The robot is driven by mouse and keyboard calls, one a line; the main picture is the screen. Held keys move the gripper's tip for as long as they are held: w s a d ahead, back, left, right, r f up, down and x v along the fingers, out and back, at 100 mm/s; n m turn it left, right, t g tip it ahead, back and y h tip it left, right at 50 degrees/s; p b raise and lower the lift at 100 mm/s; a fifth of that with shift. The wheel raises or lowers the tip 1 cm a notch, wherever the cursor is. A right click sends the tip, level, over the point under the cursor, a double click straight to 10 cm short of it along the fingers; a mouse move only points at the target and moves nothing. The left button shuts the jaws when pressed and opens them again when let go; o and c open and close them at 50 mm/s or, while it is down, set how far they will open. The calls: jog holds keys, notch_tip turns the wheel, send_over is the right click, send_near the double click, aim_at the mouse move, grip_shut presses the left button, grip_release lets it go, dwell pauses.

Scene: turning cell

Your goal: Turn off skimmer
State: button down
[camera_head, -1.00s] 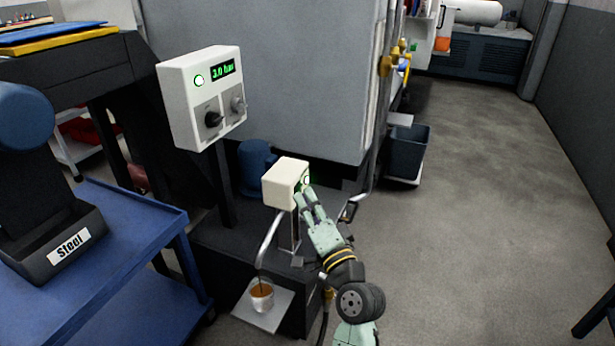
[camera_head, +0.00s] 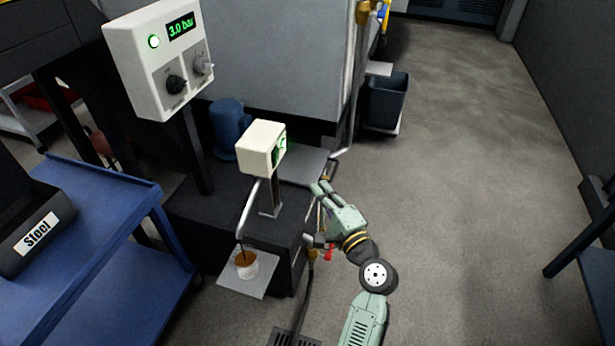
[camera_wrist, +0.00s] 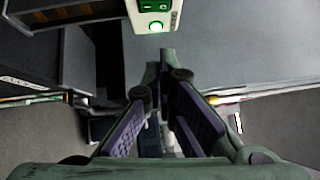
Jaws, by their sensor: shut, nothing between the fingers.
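The skimmer is a small white box (camera_head: 260,146) on a post, with a bent tube running down to a cup (camera_head: 246,264) of brown liquid. A green light shows on its right face in the head view. In the wrist view the skimmer's face (camera_wrist: 143,20) is at the top edge, with a green rocker switch (camera_wrist: 153,5) partly cut off and a lit green lamp (camera_wrist: 155,27) below it. My gripper (camera_head: 322,188) is shut and empty, below and to the right of the box, apart from it. Its fingertips (camera_wrist: 164,58) point towards the box in the wrist view.
A white control panel (camera_head: 160,58) with two knobs, a green lamp and a "3.0 bar" display stands at the upper left. A blue cart (camera_head: 100,245) with a bin marked "Steel" (camera_head: 35,232) is at left. Open floor (camera_head: 460,170) lies to the right.

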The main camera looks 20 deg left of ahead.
aim_at(277, 157)
jog(key=s+a+p+x, duration=0.2)
jog(key=p+x, duration=0.2)
jog(key=x, duration=0.7)
jog(key=shift+w+a, duration=0.3)
jog(key=shift+r, duration=0.2)
jog(key=shift+a+r, duration=0.25)
jog(key=shift+a, duration=0.2)
jog(key=shift+f, duration=0.1)
jog(key=shift+d, duration=0.1)
